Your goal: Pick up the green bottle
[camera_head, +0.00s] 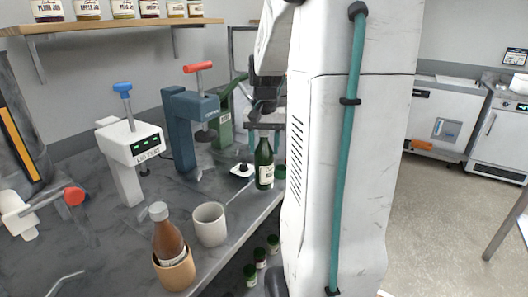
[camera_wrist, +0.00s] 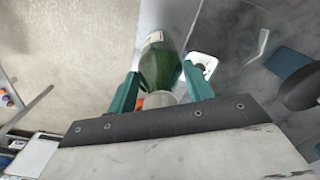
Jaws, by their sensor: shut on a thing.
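The green bottle (camera_head: 264,168), with a pale label, is upright near the counter's front edge, left of my white column in the head view. In the wrist view the bottle (camera_wrist: 158,66) shows between the two teal fingers of my gripper (camera_wrist: 162,80), which is shut on it. In the head view my gripper (camera_head: 266,108) is above the bottle at its neck, partly hidden by my own arm. I cannot tell whether the bottle's base touches the counter.
A small white square item (camera_head: 242,171) is just left of the bottle. A grey cup (camera_head: 209,225) and a brown bottle (camera_head: 168,240) in a tan holder stand nearer. Bench machines (camera_head: 190,125) line the back. Several jars (camera_head: 128,9) sit on a shelf.

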